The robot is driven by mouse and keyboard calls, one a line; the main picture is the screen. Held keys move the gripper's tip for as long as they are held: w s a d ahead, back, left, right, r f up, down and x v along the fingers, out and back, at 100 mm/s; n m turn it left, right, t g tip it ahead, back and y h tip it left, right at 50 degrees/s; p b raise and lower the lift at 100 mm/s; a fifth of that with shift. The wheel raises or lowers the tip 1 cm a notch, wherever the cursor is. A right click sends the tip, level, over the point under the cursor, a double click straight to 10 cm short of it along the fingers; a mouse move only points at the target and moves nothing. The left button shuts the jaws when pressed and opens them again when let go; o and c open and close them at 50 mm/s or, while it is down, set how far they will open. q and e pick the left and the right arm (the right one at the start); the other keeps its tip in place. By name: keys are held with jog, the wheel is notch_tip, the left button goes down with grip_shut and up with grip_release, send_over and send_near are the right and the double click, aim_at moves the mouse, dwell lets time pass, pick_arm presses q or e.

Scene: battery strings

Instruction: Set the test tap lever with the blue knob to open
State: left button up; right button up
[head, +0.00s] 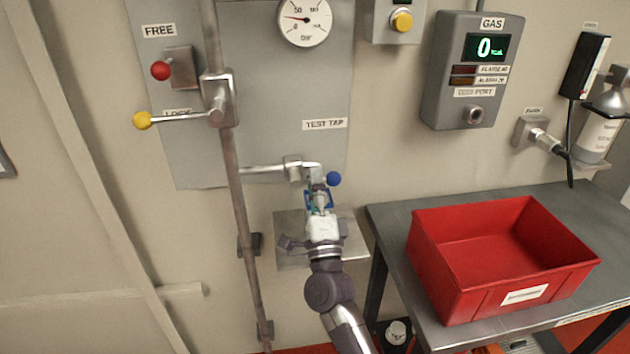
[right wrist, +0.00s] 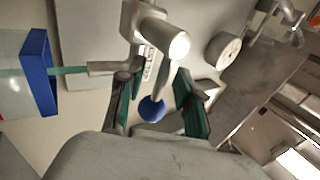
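The test tap (head: 295,169) is a metal pipe fitting on the wall, below the "TEST TAP" label (head: 325,124). Its blue knob (head: 333,179) shows to the right of the spout. My right gripper (head: 320,203) is at the tap, just below and left of the knob in the head view. In the right wrist view the fingers are apart, with the blue knob (right wrist: 151,108) between them and a gap on each side. The lever runs up from the knob to the metal tap body (right wrist: 155,35). My left gripper is not in view.
A blue-rimmed clear object (right wrist: 40,72) is close beside the fingers. A small metal shelf (head: 285,262) is below the tap. Left are a vertical pipe (head: 235,185) and a yellow-knobbed lever (head: 143,120). A red crate (head: 440,265) stands on the bench at right.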

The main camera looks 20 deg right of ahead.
jog(key=v, duration=1.1)
jog(key=shift+s, duration=0.3)
jog(key=shift+a+f, duration=0.1)
jog(key=shift+f, duration=0.05)
